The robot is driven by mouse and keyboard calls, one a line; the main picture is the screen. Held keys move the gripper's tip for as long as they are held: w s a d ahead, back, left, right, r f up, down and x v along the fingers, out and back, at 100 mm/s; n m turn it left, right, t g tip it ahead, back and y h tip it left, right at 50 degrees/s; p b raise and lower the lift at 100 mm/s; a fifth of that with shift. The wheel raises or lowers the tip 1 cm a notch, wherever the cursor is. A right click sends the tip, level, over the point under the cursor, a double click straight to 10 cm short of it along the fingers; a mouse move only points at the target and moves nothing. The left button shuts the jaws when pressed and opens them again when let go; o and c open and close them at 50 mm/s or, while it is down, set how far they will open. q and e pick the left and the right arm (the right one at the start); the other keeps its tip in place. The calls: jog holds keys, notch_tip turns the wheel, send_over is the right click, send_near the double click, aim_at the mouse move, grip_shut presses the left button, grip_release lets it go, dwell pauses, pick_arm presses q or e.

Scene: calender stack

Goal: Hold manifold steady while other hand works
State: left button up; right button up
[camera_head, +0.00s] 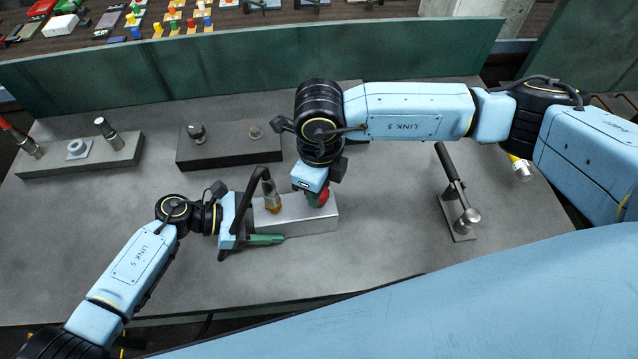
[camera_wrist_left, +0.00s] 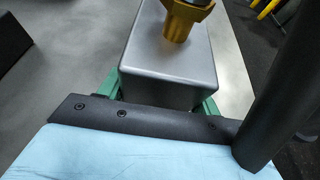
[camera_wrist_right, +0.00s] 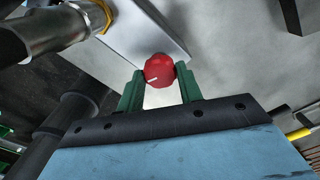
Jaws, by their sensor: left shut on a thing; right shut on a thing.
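The manifold is a silver block (camera_head: 312,222) on the grey table; it also shows in the left wrist view (camera_wrist_left: 170,58) and partly in the right wrist view (camera_wrist_right: 135,35). A fitting with a brass-coloured base (camera_head: 273,203) stands on its top. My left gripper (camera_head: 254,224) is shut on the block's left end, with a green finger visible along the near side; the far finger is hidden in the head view. A red knob (camera_wrist_right: 159,70) sits at the block's right part. My right gripper (camera_wrist_right: 160,88) is shut on the knob from above, hiding part of it in the head view.
A dark block (camera_head: 228,155) with two small fittings lies behind the manifold. A grey block (camera_head: 85,155) with several fittings is at the far left. A lever on a small plate (camera_head: 458,229) stands right. A green wall (camera_head: 250,72) bounds the back. The table's front middle is clear.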

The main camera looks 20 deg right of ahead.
jog(key=shift+d, duration=0.1)
dwell(0.3)
jog(key=o, duration=1)
notch_tip(320, 180, up, 12)
pick_arm(q)
jog(key=o, duration=1.5)
